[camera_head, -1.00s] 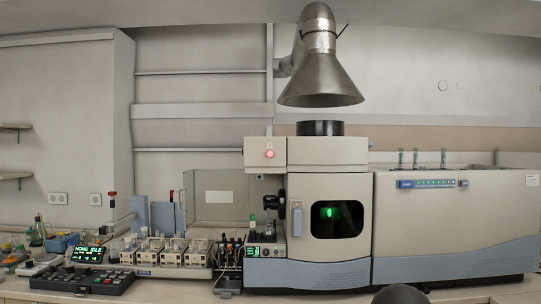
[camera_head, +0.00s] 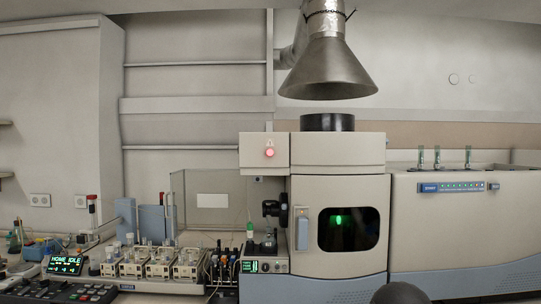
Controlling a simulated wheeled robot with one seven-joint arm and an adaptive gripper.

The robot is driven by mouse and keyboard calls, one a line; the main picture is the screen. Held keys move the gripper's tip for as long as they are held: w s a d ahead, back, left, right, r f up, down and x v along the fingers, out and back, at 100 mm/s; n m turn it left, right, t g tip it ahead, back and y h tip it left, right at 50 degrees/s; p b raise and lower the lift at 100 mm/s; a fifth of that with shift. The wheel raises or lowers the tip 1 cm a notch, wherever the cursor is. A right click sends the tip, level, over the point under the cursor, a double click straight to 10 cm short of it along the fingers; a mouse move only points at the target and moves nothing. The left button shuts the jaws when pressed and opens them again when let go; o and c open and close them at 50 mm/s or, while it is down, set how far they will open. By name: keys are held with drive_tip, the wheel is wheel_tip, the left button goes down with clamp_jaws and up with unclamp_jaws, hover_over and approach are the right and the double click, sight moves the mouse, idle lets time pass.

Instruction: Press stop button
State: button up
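A round button or lamp glowing red (camera_head: 269,153) sits on the front of the pale upper box of the spectrometer (camera_head: 340,178), left of its black chimney. I cannot read a label on it, so I cannot tell for certain that it is the stop button. The spectrometer has a dark window with a green glow inside. A small panel with a green display (camera_head: 250,266) and small knobs sits low at its left. My gripper is not in view. A dark rounded shape at the bottom edge seems to be part of my arm. Nothing touches the red light.
A metal exhaust hood (camera_head: 328,72) hangs above the spectrometer. On the bench at left stand an autosampler with several bottles (camera_head: 158,266), a display reading "HOME IDLE" (camera_head: 67,263) and a black keypad (camera_head: 60,293). The space before the red light looks clear.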

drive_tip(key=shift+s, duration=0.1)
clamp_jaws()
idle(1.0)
